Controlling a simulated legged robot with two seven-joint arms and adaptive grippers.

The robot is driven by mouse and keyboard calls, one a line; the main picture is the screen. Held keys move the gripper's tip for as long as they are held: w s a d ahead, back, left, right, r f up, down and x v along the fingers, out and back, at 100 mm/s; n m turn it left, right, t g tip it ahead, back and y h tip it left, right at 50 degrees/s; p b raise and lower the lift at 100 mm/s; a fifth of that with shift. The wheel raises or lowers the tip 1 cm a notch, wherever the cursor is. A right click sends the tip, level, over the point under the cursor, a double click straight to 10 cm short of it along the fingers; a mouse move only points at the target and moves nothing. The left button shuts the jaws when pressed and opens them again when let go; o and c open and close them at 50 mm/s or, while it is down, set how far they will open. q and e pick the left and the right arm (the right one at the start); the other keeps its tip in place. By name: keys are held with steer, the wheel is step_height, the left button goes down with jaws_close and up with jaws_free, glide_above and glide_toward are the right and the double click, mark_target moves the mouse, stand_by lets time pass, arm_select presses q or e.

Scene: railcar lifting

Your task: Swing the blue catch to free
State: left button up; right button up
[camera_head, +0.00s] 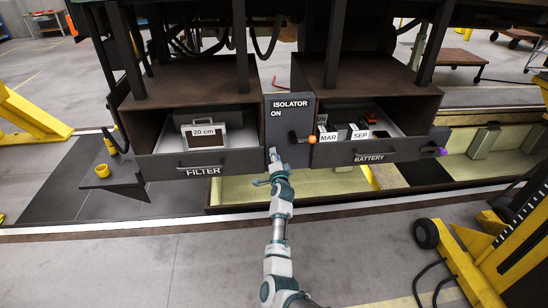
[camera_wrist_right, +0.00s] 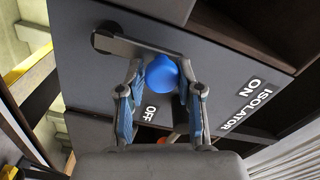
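The blue catch (camera_wrist_right: 162,74) shows in the right wrist view as a round blue knob by a grey lever bar (camera_wrist_right: 128,46), on the dark isolator panel (camera_head: 289,105). In the head view the knob is hidden behind my right gripper (camera_head: 275,160), which is at the panel's lower left. In the wrist view my right gripper (camera_wrist_right: 161,68) has its fingers apart, one on each side of the knob. I cannot tell whether the fingertips touch it. The panel carries the words ISOLATOR ON at the top and OFF lower down. My left gripper is not in view.
An orange knob (camera_head: 312,139) sits on a lever at the panel's right side. A filter drawer (camera_head: 185,166) lies left and a battery drawer (camera_head: 365,153) right, with a purple knob (camera_head: 441,151) beyond. A yellow wheeled machine (camera_head: 470,250) stands at the lower right.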

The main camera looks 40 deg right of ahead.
steer(key=shift+o, duration=1.1)
steer(key=shift+d, duration=0.1)
steer(key=shift+s+f, duration=0.1)
steer(key=v, duration=1.2)
steer(key=shift+d+f, duration=0.1)
